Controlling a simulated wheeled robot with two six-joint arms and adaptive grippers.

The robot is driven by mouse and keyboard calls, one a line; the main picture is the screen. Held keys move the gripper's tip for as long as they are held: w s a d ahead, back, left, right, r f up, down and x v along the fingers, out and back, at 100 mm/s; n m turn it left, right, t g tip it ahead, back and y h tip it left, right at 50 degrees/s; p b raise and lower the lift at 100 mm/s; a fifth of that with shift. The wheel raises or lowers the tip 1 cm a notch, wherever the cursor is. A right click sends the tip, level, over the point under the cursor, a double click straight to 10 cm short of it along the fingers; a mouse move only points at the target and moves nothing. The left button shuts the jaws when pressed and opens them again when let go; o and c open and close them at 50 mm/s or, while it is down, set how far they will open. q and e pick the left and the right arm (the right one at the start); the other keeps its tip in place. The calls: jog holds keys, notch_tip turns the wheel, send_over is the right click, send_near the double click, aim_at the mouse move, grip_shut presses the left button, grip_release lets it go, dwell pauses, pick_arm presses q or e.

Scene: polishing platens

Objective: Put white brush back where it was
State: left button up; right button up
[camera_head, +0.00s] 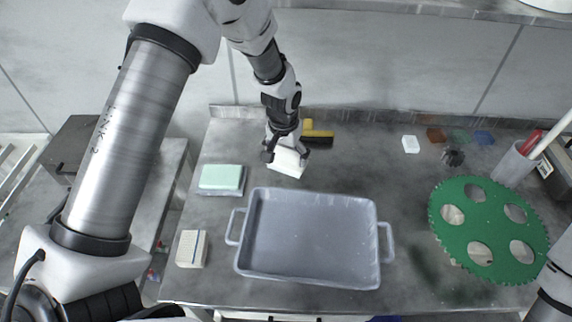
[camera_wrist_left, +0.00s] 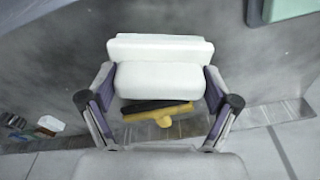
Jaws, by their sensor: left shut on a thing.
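The white brush (camera_head: 287,163) is held in my left gripper (camera_head: 287,150) at the back of the table, left of centre. In the left wrist view the brush (camera_wrist_left: 160,80) sits between the two fingers of my left gripper (camera_wrist_left: 158,104), which are shut on it. From these views I cannot tell whether the brush touches the tabletop. Part of my right arm (camera_head: 552,290) shows at the lower right edge; its gripper is out of view.
A yellow and black brush (camera_head: 318,131) lies just behind the white brush. A grey tray (camera_head: 312,285) fills the middle front. A green sponge (camera_head: 221,177) and a pale block (camera_head: 192,248) lie left. A green disc (camera_head: 482,222) and a grey cup (camera_head: 511,165) stand right.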

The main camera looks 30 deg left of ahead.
aim_at(287, 163)
pick_arm(q)
jog(key=f, duration=0.2)
jog(key=shift+d+f, duration=0.35)
jog(key=shift+a+f, duration=0.2)
jog(key=shift+f, duration=0.2)
jog(key=o, duration=1)
jog(key=shift+c, duration=0.2)
jog(key=shift+d+r, duration=0.1)
jog(key=shift+r, duration=0.1)
notch_tip(287, 163, up, 12)
jog(key=s, duration=0.1)
jog(key=shift+s+b, duration=0.2)
jog(key=shift+b, duration=0.15)
